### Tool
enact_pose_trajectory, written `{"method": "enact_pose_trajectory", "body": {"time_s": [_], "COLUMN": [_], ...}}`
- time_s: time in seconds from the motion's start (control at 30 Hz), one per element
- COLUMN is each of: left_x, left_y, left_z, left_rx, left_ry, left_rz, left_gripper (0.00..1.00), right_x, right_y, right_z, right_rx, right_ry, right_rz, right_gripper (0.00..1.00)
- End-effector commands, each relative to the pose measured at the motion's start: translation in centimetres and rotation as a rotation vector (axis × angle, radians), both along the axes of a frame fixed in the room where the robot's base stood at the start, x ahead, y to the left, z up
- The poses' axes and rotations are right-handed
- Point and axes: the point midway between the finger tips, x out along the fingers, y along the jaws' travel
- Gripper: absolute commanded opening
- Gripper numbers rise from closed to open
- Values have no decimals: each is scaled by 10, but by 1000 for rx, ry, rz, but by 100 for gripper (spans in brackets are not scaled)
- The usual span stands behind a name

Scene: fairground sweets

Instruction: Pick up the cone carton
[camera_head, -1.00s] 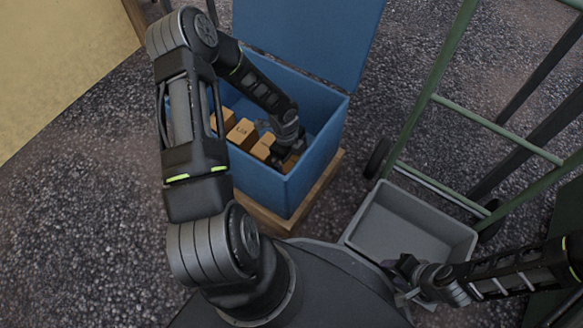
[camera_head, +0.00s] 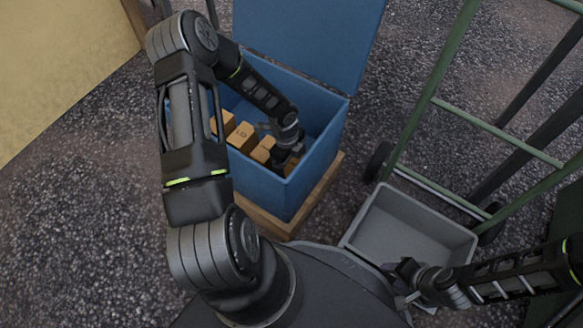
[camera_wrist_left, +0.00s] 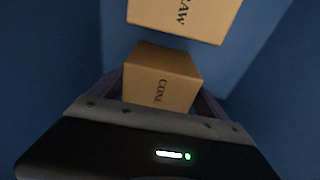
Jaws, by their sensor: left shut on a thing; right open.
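The cone carton (camera_wrist_left: 160,82) is a small brown box with "CONE" lettering, seen in the left wrist view between my left fingers. My left gripper (camera_head: 286,160) is shut on it, reaching down inside the blue chest (camera_head: 270,185) at its right end. In the head view the gripper mostly hides this carton. I cannot tell whether it touches the chest's floor. My right gripper (camera_head: 400,276) is open and empty at the near edge of the grey bin.
Other brown cartons (camera_head: 242,136) stand to the left in the chest; one marked "..AW" (camera_wrist_left: 185,14) is close by in the wrist view. The chest's lid (camera_head: 305,40) stands open. The grey bin (camera_head: 405,230) looks empty, beside a green hand truck (camera_head: 425,105).

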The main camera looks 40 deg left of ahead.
Motion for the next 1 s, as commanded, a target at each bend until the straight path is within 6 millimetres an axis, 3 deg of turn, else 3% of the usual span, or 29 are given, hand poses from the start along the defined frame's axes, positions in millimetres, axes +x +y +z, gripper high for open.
{"method": "enact_pose_trajectory", "body": {"time_s": [0.17, 0.6, 1.0], "left_x": [1, 0, 0], "left_y": [0, 0, 0], "left_z": [17, 94, 100], "left_rx": [0, 1, 0], "left_ry": [-2, -1, 1], "left_rz": [0, 0, 0], "left_gripper": [35, 35, 35], "right_x": [-1, -8, -8], "right_y": [0, 0, 0], "right_z": [10, 47, 48], "right_rx": [1, 5, 5], "right_ry": [3, 20, 23], "right_rz": [1, 11, 13], "right_gripper": [44, 44, 44]}}
